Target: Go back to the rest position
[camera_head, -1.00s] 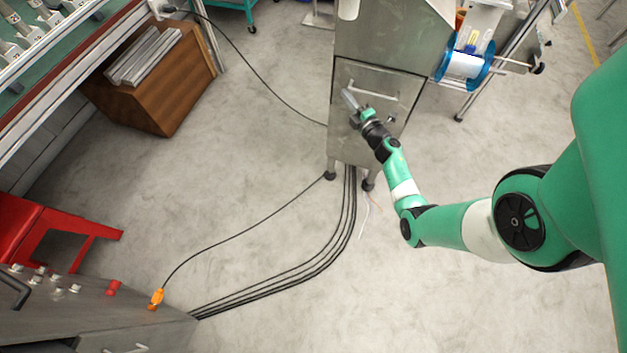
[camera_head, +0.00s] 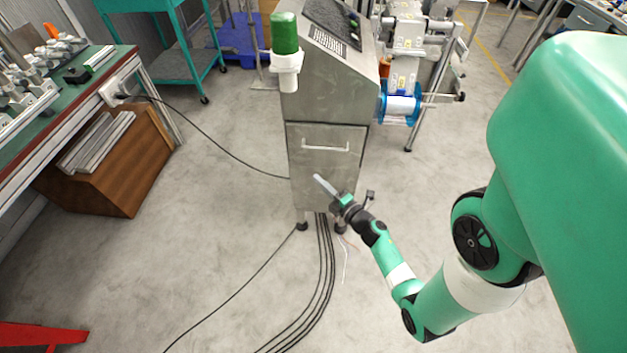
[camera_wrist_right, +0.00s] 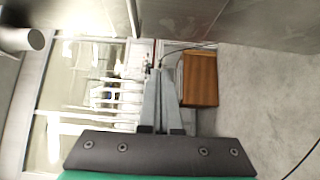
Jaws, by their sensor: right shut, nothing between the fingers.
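My right gripper (camera_head: 325,186) is in front of the lower part of the steel machine cabinet (camera_head: 325,140) in the head view. Its arm reaches in from the right. In the right wrist view my right gripper (camera_wrist_right: 153,72) has its two grey fingers together, with nothing between them. Whether the gripper touches the cabinet cannot be told; it appears apart from it. My left gripper is not in view.
A blue film reel (camera_head: 400,104) hangs on the machine's right side. Black cables (camera_head: 322,280) run over the floor below it. A workbench (camera_head: 75,105) with a brown box (camera_head: 125,170) under it stands at left. A teal cart (camera_head: 160,50) stands behind. The floor between is open.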

